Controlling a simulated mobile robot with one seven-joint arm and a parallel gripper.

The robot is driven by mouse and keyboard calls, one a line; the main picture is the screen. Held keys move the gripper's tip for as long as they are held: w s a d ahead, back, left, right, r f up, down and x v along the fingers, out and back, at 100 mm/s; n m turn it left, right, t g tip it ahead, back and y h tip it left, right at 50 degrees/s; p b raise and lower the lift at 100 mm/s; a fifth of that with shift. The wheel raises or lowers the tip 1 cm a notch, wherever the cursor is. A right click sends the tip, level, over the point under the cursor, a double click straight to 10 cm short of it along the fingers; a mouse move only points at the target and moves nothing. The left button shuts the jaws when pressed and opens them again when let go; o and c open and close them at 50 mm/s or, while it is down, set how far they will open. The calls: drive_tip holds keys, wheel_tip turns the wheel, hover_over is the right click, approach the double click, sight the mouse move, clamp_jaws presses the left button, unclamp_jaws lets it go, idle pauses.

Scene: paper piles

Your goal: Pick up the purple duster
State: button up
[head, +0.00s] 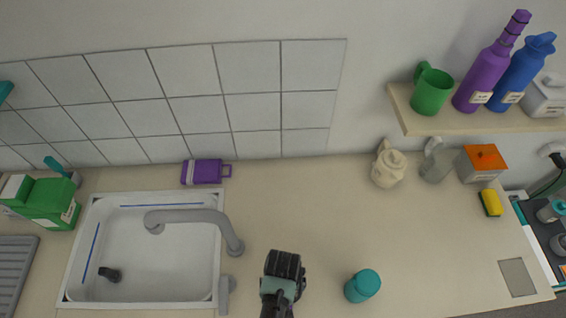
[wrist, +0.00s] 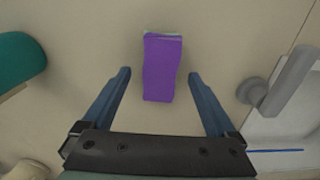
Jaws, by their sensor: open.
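In the wrist view a purple block, which I take as the purple duster (wrist: 162,68), lies on the beige counter with a pale strip along its top edge. My gripper (wrist: 159,75) is open, with one blue-grey finger on each side of the block and a gap on both sides. Nothing is held. In the head view my gripper (head: 283,264) is over the counter right of the sink, and my arm hides this block there.
A sink (head: 150,265) with a grey faucet (head: 195,217) is on the left. A teal jar (head: 363,286) stands right of my gripper. A purple handled item (head: 203,172) is by the wall. A beige teapot (head: 388,166) stands further back. The middle counter is clear.

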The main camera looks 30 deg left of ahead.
drive_tip(key=shift+f, duration=0.4)
clamp_jaws()
drive_tip(key=shift+r, duration=0.1)
wheel_tip(320, 180, up, 10)
idle(0.8)
